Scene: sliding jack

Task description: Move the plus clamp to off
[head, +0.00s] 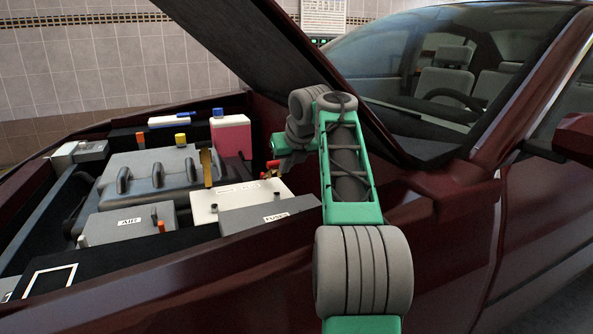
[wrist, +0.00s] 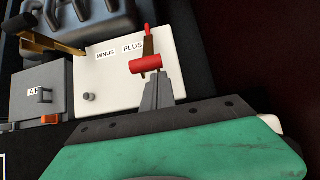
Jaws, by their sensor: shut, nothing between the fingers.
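The white battery (head: 236,200) sits in the engine bay and also fills the middle of the wrist view (wrist: 110,82), with labels MINUS and PLUS on top. The plus clamp (wrist: 148,63) has a red cylindrical handle just below the PLUS label; in the head view the red clamp (head: 272,168) shows at the battery's far right. My gripper (wrist: 158,80) is shut and empty, its grey fingertips right at the red handle; whether they touch it I cannot tell. In the head view my fingertips are not clear. The brass minus clamp (wrist: 48,41) lies to the left.
The grey fuse box (head: 270,214) sits in front of the battery, and the ABT-like labelled grey box (head: 128,226) to its left. The engine cover (head: 150,172) and a pink reservoir (head: 231,136) lie behind. The raised hood (head: 270,60) slants above my arm.

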